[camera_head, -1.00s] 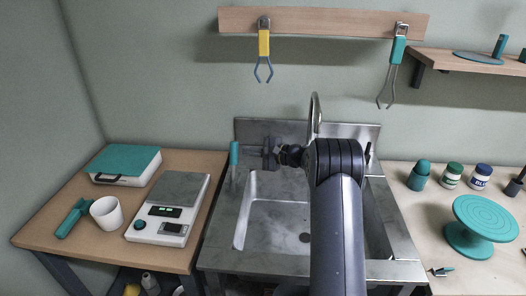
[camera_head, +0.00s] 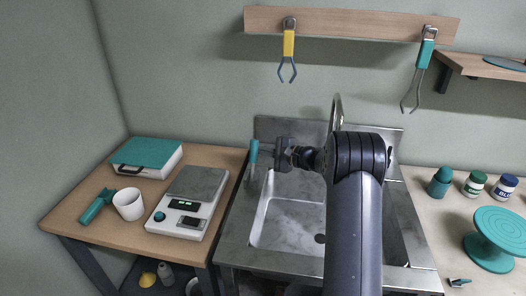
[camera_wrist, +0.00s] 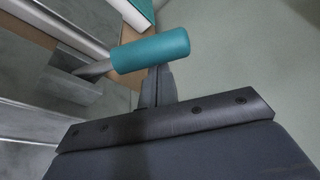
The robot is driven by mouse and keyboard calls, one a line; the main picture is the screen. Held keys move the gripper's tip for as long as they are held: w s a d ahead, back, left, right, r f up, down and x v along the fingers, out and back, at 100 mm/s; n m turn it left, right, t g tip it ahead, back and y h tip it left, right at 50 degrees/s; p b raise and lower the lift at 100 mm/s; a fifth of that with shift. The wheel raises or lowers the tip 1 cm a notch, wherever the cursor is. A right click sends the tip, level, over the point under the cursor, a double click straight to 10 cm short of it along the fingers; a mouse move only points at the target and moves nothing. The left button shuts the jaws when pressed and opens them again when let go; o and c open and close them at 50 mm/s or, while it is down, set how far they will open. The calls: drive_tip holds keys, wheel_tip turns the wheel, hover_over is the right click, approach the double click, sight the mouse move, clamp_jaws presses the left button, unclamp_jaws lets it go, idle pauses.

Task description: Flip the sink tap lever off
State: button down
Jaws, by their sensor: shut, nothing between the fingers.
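The tap lever with a teal grip (camera_head: 254,151) stands at the back left corner of the steel sink (camera_head: 237,235). The curved tap spout (camera_head: 337,108) rises at the back of the sink, partly behind my arm. My gripper (camera_head: 267,150) is shut and empty, just right of the lever's grip in the head view. In the wrist view the teal grip (camera_wrist: 150,51) lies across the tips of my shut fingers (camera_wrist: 157,85), very close to them. I cannot tell whether they touch. My arm hides part of the basin.
Left of the sink, a wooden table (camera_head: 75,212) holds a scale (camera_head: 184,222), a white cup (camera_head: 129,204) and a teal-topped box (camera_head: 147,156). Tongs (camera_head: 288,45) hang from a wall rail above. Jars (camera_head: 474,184) and a teal turntable (camera_head: 500,232) stand at right.

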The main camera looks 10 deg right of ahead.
sight(256, 153)
drive_tip(key=shift+s+a+r+n+b, duration=0.15)
drive_tip(key=shift+s+n+b, duration=0.2)
drive_tip(key=shift+b, duration=1.15)
drive_tip(key=shift+n+b, duration=0.25)
drive_tip(key=shift+b, duration=0.5)
drive_tip(key=s+n+b, duration=0.1)
drive_tip(key=b, duration=0.4)
drive_tip(key=s+a+n+t+b, duration=0.1)
drive_tip(key=n+b, duration=0.1)
drive_tip(key=b, duration=0.4)
drive_tip(key=shift+s+r+y, duration=0.2)
drive_tip(key=shift+s+y, duration=0.1)
drive_tip(key=shift+y, duration=0.1)
drive_tip(key=s+n+b, duration=0.1)
drive_tip(key=n+b, duration=0.1)
drive_tip(key=b, duration=0.3)
drive_tip(key=s+a+n+y+b, duration=0.1)
drive_tip(key=s+n+b, duration=0.1)
drive_tip(key=b, duration=0.3)
drive_tip(key=s+a+n+t+b, duration=0.1)
drive_tip(key=b, duration=0.4)
drive_tip(key=shift+s+r+n+y, duration=0.15)
drive_tip(key=shift+r+n+y, duration=0.2)
drive_tip(key=shift+n+y, duration=0.05)
drive_tip(key=shift+r, duration=0.1)
drive_tip(key=p+v, duration=0.1)
drive_tip(key=v, duration=1)
